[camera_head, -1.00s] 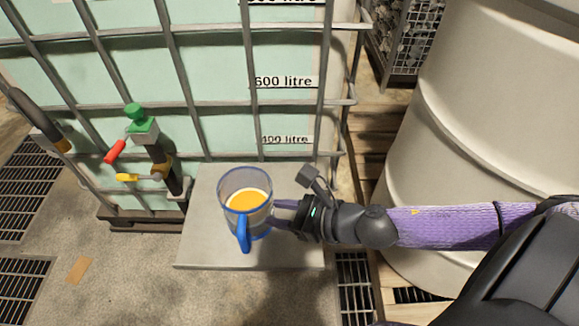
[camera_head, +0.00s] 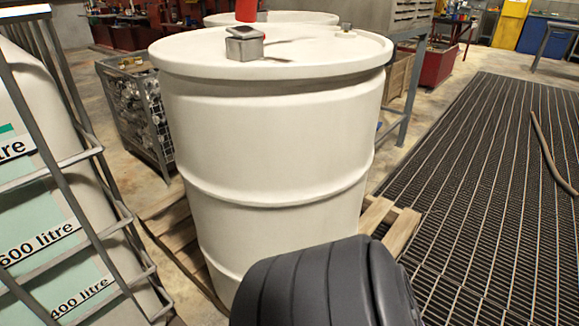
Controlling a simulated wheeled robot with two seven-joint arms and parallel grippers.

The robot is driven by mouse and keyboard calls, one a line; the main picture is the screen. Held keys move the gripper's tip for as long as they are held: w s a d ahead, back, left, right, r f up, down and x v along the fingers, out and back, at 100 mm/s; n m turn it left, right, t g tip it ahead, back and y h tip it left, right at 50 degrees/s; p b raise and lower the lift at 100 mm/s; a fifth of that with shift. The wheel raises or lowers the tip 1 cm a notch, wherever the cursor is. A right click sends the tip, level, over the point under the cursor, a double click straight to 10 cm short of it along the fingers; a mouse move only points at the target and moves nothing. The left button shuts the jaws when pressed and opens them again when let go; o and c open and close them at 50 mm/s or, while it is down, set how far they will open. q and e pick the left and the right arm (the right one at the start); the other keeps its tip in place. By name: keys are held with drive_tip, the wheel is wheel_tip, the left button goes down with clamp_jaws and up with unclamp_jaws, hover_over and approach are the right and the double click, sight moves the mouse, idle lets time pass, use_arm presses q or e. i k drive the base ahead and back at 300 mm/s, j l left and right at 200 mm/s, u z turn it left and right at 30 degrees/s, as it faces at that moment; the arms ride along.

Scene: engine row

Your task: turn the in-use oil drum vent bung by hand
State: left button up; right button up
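A white oil drum (camera_head: 275,135) stands upright in the middle of the view. On its lid, near the far right rim, is a small metal fitting (camera_head: 346,29) that looks like a bung; it is too small to tell how it sits. A grey metal box (camera_head: 244,44) with a dark top face is on the lid at the left, with a red part (camera_head: 247,9) above it, cut off by the top edge. Neither gripper is in view. A black ribbed part of my own arm covers the drum's lower front.
The drum stands on a wooden pallet (camera_head: 398,222). The caged liquid tank (camera_head: 45,235) is close on the left, with a wire basket of scrap (camera_head: 138,110) behind. A metal bench leg stands behind right. Floor grating (camera_head: 480,170) with a hose (camera_head: 552,150) lies clear at the right.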

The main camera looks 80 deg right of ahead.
sight(346, 27)
drive_tip(key=z, duration=3)
